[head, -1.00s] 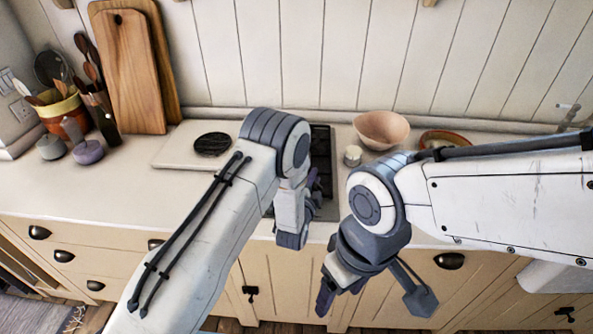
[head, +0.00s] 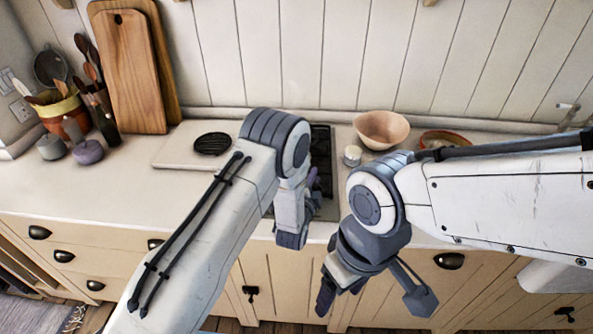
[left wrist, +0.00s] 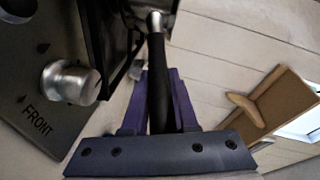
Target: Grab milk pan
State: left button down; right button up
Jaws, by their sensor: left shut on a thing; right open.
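A black handle with a metal collar (left wrist: 156,75), which looks like the milk pan's, runs up through the middle of the left wrist view. My left gripper (left wrist: 158,105) is shut on it, with a purple finger on each side. In the head view my left gripper (head: 311,182) is over the front of the hob (head: 323,165); my left arm hides most of it, and the pan cannot be made out there. My right gripper (head: 338,290) is open and empty, lower and in front of the counter.
A hob knob (left wrist: 70,82) is left of the handle in the left wrist view. A pink bowl (head: 382,129), a small jar (head: 352,155) and a shallow dish (head: 443,138) stand right of the hob. A black trivet (head: 212,144) lies to its left. The left counter front is clear.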

pick_arm(q)
jog(key=shift+r, duration=0.35)
dwell(0.3)
jog(key=s+d+r+b, duration=0.4)
jog(key=s+d+r, duration=0.3)
jog(key=r, duration=0.3)
jog(key=shift+s+d+r, duration=0.2)
jog(key=shift+s+d, duration=0.15)
jog(key=shift+s, duration=0.55)
dwell(2.6)
